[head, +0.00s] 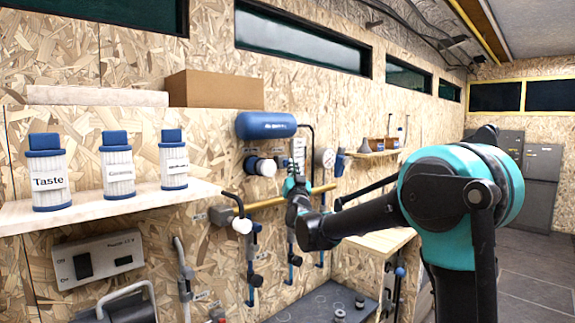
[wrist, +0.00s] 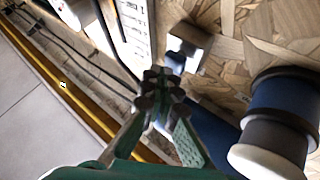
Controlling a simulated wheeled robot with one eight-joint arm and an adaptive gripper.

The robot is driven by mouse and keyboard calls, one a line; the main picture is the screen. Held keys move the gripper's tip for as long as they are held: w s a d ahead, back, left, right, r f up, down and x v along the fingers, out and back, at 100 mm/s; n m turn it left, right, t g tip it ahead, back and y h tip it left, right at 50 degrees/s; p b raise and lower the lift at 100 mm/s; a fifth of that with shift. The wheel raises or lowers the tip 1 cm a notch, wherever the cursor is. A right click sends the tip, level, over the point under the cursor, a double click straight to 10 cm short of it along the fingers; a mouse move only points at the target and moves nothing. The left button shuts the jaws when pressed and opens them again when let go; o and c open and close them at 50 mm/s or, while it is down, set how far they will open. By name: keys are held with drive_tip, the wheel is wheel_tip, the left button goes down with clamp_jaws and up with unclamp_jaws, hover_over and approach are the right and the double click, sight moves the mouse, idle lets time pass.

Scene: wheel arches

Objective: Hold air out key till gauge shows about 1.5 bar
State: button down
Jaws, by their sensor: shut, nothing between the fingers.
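My gripper (head: 290,183) is in front of the board wall, just below a blue tank (head: 266,125). In the wrist view my gripper (wrist: 162,88) has its fingertips together with nothing between them. Just beyond the tips is a small pale block or key (wrist: 188,46) with a dark blue part; I cannot tell whether the tips touch it or whether it is the air out key. A white strip with dark marks (wrist: 137,30) stands beside it and also shows in the head view (head: 299,150). A round white dial-like part (head: 328,158) is to the right. No pressure reading is legible.
A blue and dark knob with a white cap (wrist: 285,125) is close on the right in the wrist view. A brass pipe (head: 265,204) runs along the wall. Filter cartridges stand on the left shelf (head: 110,205). A dark bench (head: 320,303) lies below.

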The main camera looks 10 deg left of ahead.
drive_tip(key=shift+w+a, duration=0.3)
drive_tip(key=shift+a, duration=0.1)
idle(2.1)
drive_tip(key=shift+s+d, duration=0.6)
drive_tip(key=shift+d, duration=0.1)
drive_tip(key=s+d, duration=0.1)
drive_tip(key=d, duration=0.1)
drive_tip(key=s+d, duration=0.2)
idle(0.6)
drive_tip(key=shift+f, duration=0.1)
